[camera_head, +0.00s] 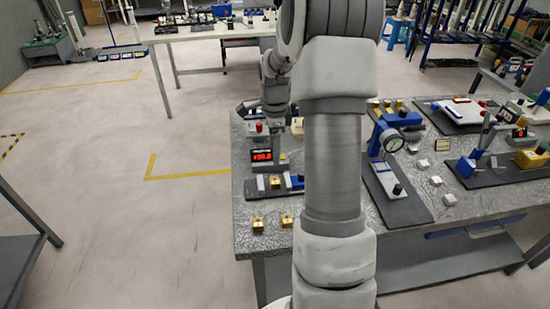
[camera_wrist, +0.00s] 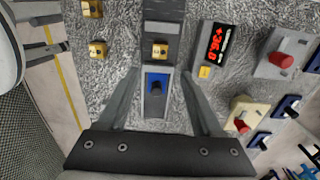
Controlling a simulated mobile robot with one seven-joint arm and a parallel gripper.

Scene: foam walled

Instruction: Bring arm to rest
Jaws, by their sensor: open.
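My gripper (camera_wrist: 160,76) is open in the wrist view, its two dark fingers spread apart with nothing held between them. Between and below the fingers is a blue block with a black knob (camera_wrist: 156,86) on a dark base; whether the fingers touch it I cannot tell. In the head view my arm reaches out over the left part of the grey workbench (camera_head: 420,224), its end pointing down behind the near link. The fingers are not clear there. A yellow block (camera_wrist: 160,51) sits on the dark base just beyond the blue one.
A red display (camera_head: 262,155) stands near the arm's end, also seen in the wrist view (camera_wrist: 216,43). A gauge stand (camera_head: 392,143), loose yellow blocks (camera_head: 258,224) and other fixtures crowd the bench. Open floor (camera_head: 110,215) lies left; a white table (camera_head: 205,33) stands behind.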

